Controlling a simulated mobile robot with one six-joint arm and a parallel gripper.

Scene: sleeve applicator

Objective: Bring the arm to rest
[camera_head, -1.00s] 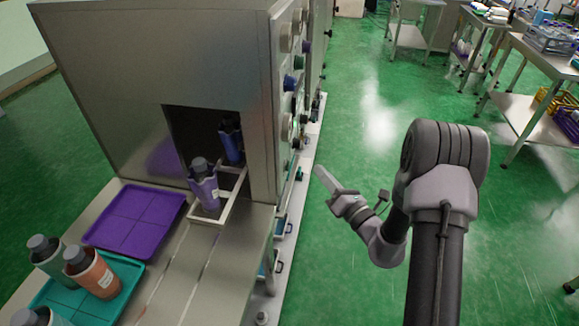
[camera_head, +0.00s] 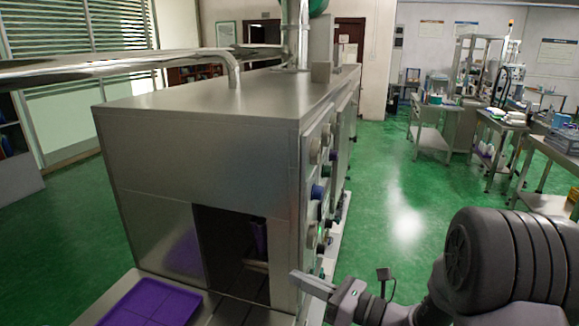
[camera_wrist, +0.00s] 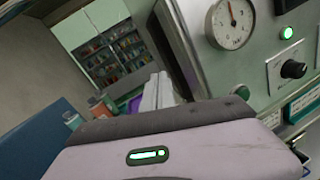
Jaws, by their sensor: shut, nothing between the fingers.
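My gripper (camera_head: 312,285) is at the lower middle of the head view, beside the right front corner of the steel machine (camera_head: 205,155). Its fingers are shut with nothing between them. I cannot tell whether they touch the machine. In the wrist view the pale fingers (camera_wrist: 157,92) show beyond the wrist housing. My arm (camera_head: 500,260) is bent at the lower right of the head view, over the aisle side.
The machine's front opening (camera_head: 225,245) shows a purple item (camera_head: 259,236) inside. A purple tray (camera_head: 150,303) lies before it. The wrist view shows a gauge (camera_wrist: 232,22), a knob (camera_wrist: 293,68) and bottles (camera_wrist: 98,106). Green floor (camera_head: 400,190) is open right of the machine.

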